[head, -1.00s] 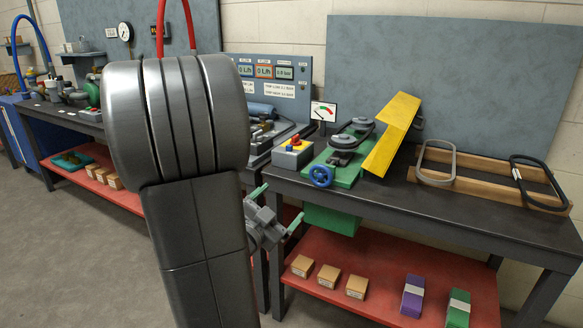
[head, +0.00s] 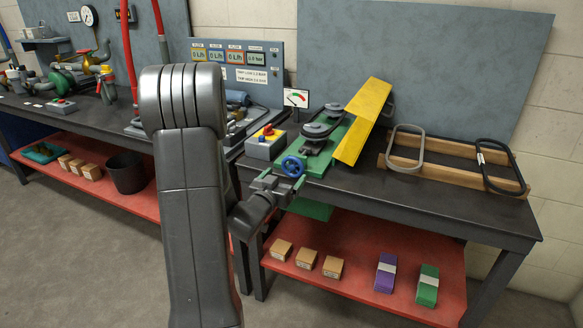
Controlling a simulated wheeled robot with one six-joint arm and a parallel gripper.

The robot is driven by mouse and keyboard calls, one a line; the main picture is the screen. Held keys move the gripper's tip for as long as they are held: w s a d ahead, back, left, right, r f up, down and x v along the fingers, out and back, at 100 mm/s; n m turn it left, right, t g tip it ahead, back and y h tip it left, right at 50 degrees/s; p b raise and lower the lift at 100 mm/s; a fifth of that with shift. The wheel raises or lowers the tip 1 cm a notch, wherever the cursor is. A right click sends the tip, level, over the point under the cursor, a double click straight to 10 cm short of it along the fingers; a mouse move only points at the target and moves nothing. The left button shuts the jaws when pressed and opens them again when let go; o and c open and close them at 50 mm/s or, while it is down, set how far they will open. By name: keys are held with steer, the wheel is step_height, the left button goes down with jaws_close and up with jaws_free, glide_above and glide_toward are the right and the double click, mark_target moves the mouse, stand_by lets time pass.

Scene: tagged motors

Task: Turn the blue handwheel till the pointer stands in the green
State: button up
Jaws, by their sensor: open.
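The blue handwheel (head: 292,166) is on the front end of the green machine base (head: 318,165), at the front edge of the right bench. A small white gauge (head: 296,98) with red and green marks stands behind it. Its pointer is too small to read surely. My gripper (head: 277,179) is open, with green fingertips, just in front of and below the handwheel. In this view it overlaps the wheel's lower left side. I cannot tell whether it touches the wheel. Nothing shows between its fingers.
A yellow guard (head: 362,122) leans beside the pulleys (head: 323,122). The lower red shelf (head: 355,285) holds boxes. The bench front is clear.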

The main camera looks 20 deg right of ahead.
mark_target(292, 169)
steer(key=x, duration=0.6)
steer(key=shift+w+d, duration=0.1)
steer(key=shift+c, duration=0.2)
steer(key=c, duration=0.9)
steer(key=shift+f+b, duration=0.1)
steer(key=shift+b, duration=0.2)
steer(key=shift+c, duration=0.2)
